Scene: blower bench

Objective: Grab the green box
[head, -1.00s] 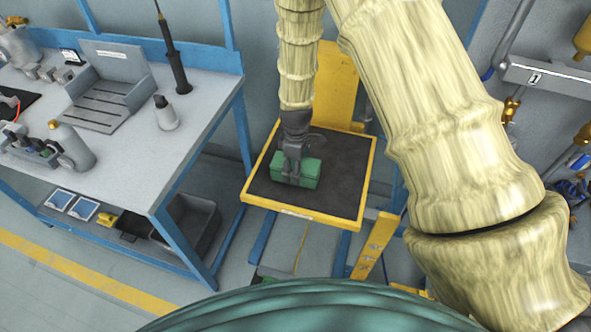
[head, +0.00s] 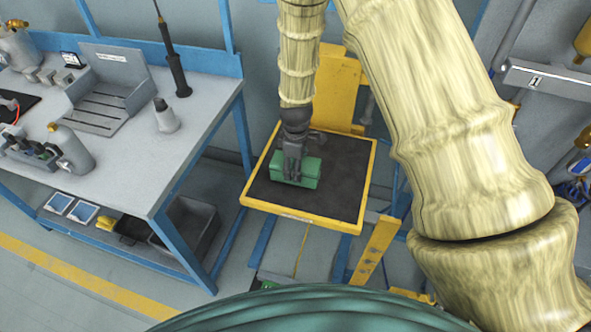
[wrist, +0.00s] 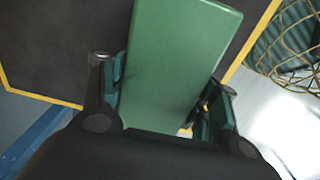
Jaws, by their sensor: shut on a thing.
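The green box (head: 308,174) is on the black top of the yellow-edged lift table (head: 335,185), toward its left half. My gripper (head: 292,178) reaches down onto the box from above. In the wrist view the green box (wrist: 180,60) lies between the two fingers of my gripper (wrist: 165,105), one finger on each side, and they are shut on it. Whether the box's underside touches the table top cannot be told.
A grey workbench (head: 120,140) with a blue frame stands to the left, holding a grey cone-shaped piece (head: 166,118) and other gear. A dark bin (head: 185,230) sits on its lower shelf. The right part of the table top is bare.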

